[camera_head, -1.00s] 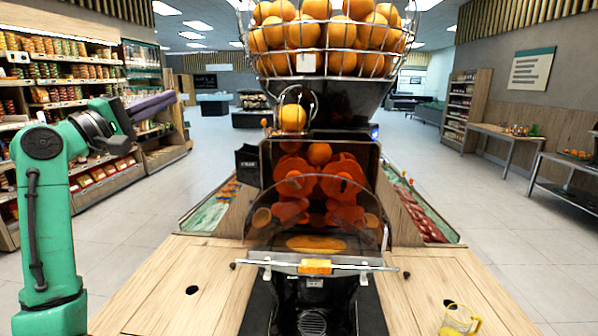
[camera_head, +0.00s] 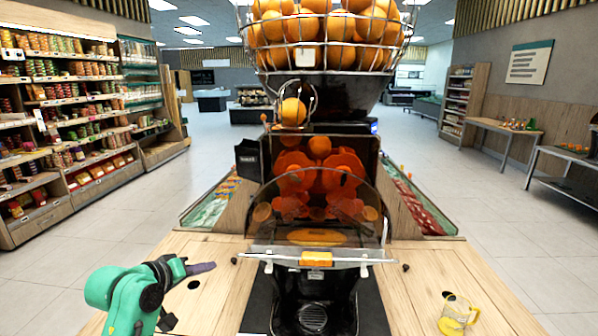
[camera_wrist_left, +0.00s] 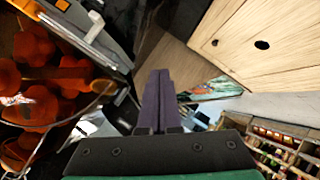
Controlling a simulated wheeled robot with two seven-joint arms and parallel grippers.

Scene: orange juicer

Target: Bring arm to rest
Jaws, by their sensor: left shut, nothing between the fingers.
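My left gripper (camera_head: 203,268) is low at the left, over the wooden counter (camera_head: 215,295), and points right toward the juicer. It is shut and empty. In the left wrist view its two purple-grey fingers (camera_wrist_left: 158,100) lie together with nothing between them. The orange juicer (camera_head: 318,205) stands in the middle, with its clear front cover down and oranges in the wire basket on top. Part of the juicer (camera_wrist_left: 50,80) shows at the left of the wrist view. My right gripper does not show.
Produce bins flank the juicer behind the counter. Store shelves (camera_head: 75,110) stand at the left. The aisle floor (camera_head: 130,235) at the left is clear.

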